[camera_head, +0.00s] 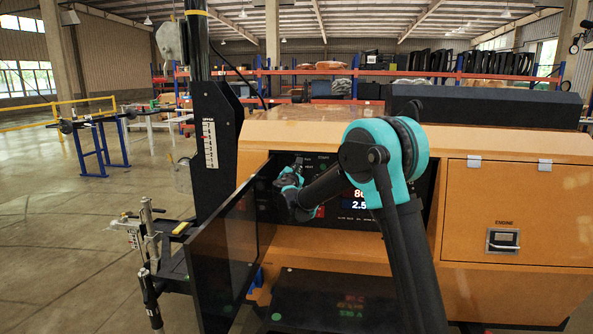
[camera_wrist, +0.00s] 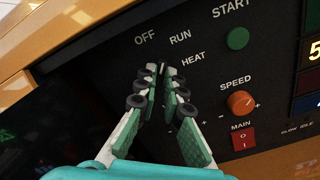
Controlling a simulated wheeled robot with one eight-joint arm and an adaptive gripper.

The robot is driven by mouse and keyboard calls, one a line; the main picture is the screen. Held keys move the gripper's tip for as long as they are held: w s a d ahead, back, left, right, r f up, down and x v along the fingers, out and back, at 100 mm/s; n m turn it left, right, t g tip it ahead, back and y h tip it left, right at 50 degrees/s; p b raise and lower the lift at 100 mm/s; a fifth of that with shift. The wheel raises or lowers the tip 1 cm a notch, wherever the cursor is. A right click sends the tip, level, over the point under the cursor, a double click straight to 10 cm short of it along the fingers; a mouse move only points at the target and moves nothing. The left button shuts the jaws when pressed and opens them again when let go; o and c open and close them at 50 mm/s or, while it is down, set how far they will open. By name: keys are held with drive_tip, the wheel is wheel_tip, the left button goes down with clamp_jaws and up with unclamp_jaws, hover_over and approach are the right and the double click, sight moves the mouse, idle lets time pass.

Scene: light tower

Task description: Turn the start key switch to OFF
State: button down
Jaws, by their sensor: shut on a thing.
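The start key switch (camera_wrist: 163,67) is on the dark control panel (camera_wrist: 278,58), below the OFF and RUN labels and left of HEAT. Only a small dark bit of it shows between my fingertips. Which label it points to I cannot tell. My gripper (camera_wrist: 160,80) has its teal and white fingers closed together at the tips, around the key switch. In the head view my gripper (camera_head: 292,174) is at the upper left of the panel, and the key is hidden there.
Right of the switch are a green START button (camera_wrist: 238,38), an orange SPEED knob (camera_wrist: 240,102) and a red MAIN switch (camera_wrist: 243,139). An open dark panel door (camera_head: 225,255) stands left of my gripper. The orange cabinet (camera_head: 480,215) surrounds the panel.

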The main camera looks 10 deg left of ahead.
drive_tip(key=shift+n, duration=3.5)
drive_tip(key=c, duration=1.6)
unclamp_jaws()
drive_tip(key=shift+c, duration=0.2)
drive_tip(key=s, duration=1.2)
drive_tip(key=shift+a, duration=0.25)
drive_tip(key=shift+d, duration=0.1)
